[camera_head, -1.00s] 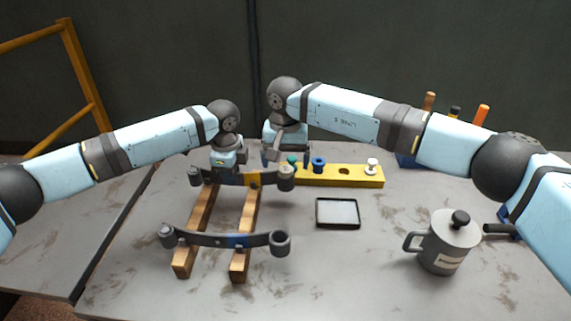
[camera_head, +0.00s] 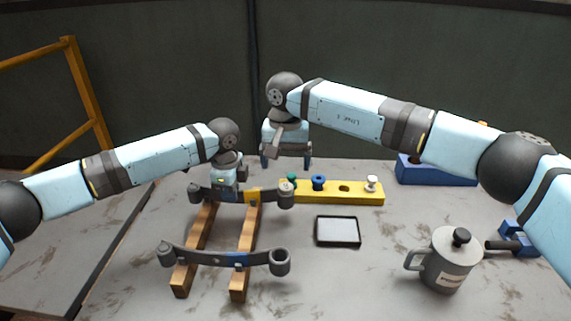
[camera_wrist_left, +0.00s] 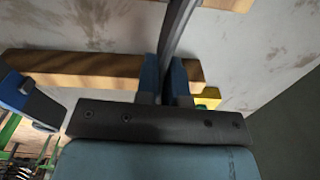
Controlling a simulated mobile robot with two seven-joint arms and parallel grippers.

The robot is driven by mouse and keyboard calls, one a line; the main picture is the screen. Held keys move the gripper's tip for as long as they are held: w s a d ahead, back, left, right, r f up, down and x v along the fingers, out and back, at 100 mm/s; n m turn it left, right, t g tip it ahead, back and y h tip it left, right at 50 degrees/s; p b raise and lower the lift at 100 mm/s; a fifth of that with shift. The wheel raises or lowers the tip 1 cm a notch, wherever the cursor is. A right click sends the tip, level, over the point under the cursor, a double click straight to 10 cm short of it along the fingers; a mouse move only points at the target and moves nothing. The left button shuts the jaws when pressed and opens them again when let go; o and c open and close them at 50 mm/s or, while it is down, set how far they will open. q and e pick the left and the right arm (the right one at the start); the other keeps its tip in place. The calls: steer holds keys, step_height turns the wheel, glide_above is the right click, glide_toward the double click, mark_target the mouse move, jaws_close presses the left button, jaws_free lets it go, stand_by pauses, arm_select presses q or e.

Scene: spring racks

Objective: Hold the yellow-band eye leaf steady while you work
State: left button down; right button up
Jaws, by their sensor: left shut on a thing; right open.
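The yellow-band eye leaf (camera_head: 232,195) is a dark curved bar with an eye at each end. It lies across the far part of two wooden rails (camera_head: 247,222), its yellow band right of centre. My left gripper (camera_head: 225,186) is shut on it, left of the band. In the left wrist view the leaf (camera_wrist_left: 177,30) runs between the blue fingers of that gripper (camera_wrist_left: 166,82). My right gripper (camera_head: 286,162) is open and appears empty above and behind the leaf's right eye. Whether anything sits inside that eye is unclear.
A blue-band leaf (camera_head: 208,257) lies across the near rails. A yellow block (camera_head: 330,194) holds green, blue and white bushings, with one hole empty. A shallow dark-rimmed tray (camera_head: 338,245), a grey lidded mug (camera_head: 450,262) and a blue holder (camera_head: 440,176) stand to the right.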

arm_select(q)
steer(key=shift+r, duration=0.1)
steer(key=c, duration=1.2)
jaws_free()
steer(key=shift+d, duration=0.1)
steer(key=shift+o, duration=0.2)
